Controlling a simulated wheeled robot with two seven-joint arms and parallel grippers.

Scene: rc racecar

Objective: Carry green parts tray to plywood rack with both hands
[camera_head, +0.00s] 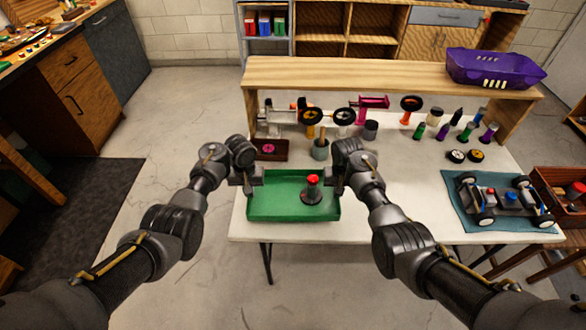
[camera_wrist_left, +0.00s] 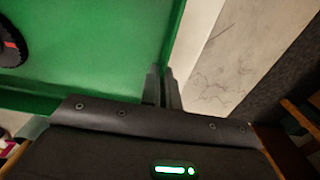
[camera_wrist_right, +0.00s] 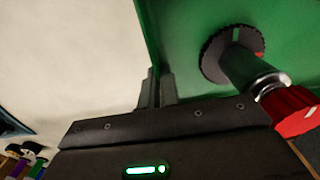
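The green parts tray (camera_head: 262,205) is at the left front of the white table; I cannot tell whether it touches the tabletop. A dark round part with a red top (camera_head: 311,190) stands in it. My left gripper (camera_head: 248,185) is shut on the tray's left wall, and its fingers pinch the wall in the left wrist view (camera_wrist_left: 165,85). My right gripper (camera_head: 338,185) is shut on the right wall, as the right wrist view shows (camera_wrist_right: 156,88). A plywood rack (camera_head: 350,75) spans the back of the table, with a purple bin (camera_head: 495,70) on its right end.
Wheels, bottles and small stands crowd the table behind the tray. A small dark box (camera_head: 270,150) and a cup (camera_head: 320,150) stand close behind it. A model car (camera_head: 505,200) sits on a blue mat at the right. The rack top left of the bin is clear.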

